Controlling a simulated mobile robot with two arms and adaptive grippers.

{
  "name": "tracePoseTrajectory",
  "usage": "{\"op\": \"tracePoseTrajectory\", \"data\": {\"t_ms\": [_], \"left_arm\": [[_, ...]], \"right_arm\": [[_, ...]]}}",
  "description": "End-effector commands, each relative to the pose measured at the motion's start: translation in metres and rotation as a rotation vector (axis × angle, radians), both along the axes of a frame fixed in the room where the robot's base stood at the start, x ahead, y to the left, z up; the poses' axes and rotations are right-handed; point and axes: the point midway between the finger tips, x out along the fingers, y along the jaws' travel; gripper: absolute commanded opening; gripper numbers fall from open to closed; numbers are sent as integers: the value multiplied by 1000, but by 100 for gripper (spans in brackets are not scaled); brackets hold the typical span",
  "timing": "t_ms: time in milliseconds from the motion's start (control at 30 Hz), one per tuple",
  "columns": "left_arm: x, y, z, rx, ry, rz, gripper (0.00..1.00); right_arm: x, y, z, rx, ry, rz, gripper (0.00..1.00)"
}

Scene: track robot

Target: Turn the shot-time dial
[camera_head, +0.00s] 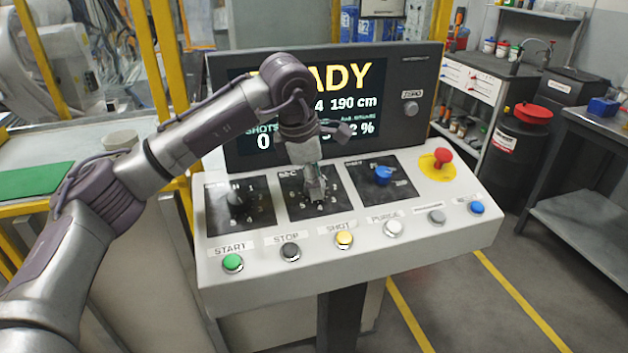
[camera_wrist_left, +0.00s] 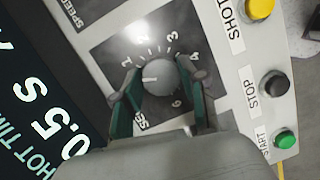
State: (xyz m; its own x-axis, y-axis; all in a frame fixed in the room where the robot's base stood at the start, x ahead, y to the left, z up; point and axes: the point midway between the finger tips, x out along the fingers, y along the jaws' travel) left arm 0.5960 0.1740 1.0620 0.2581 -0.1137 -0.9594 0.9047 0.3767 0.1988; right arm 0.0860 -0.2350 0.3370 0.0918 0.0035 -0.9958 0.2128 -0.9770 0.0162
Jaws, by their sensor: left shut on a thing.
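The console (camera_head: 430,215) stands in the middle of the head view, with several controls on its sloped top. The middle black dial plate (camera_head: 335,207) carries a grey round dial (camera_wrist_left: 158,76) ringed by white numbers. A white mark on the dial points left in the left wrist view, below the 1. My left gripper (camera_head: 314,186) reaches down onto this plate. Its green-padded fingers (camera_wrist_left: 160,92) are shut on the dial from both sides. My right gripper is out of view.
Another dark dial (camera_head: 236,202) sits left, a blue knob (camera_head: 383,175) right, and a red emergency button (camera_head: 443,156) farther right. Buttons run along the front, including green (camera_head: 232,262) and yellow (camera_head: 344,238). The screen (camera_head: 345,100) behind is partly hidden by my arm; the wrist view shows 0.5 s.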

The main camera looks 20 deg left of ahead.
Motion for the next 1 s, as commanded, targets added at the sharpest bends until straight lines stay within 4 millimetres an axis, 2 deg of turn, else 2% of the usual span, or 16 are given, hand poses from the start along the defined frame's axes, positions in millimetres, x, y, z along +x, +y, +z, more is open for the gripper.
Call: {"op": "tracePoseTrajectory", "data": {"t_ms": [233, 267, 400, 767, 867, 1000], "left_arm": [[0, 1, 1, 1, -3, 2, 7], [0, 1, 1, 0, -2, 1, 44], [0, 0, 1, 1, -2, 0, 67], [0, 0, 3, 0, -1, -1, 67], [-3, 2, 14, 0, -2, 0, 67], [-9, 5, 40, -1, -5, 0, 67]], "right_arm": [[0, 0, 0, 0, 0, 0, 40], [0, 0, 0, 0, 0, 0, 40], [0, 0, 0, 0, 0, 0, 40], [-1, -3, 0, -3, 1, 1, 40], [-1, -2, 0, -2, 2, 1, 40], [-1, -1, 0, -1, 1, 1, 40]]}}
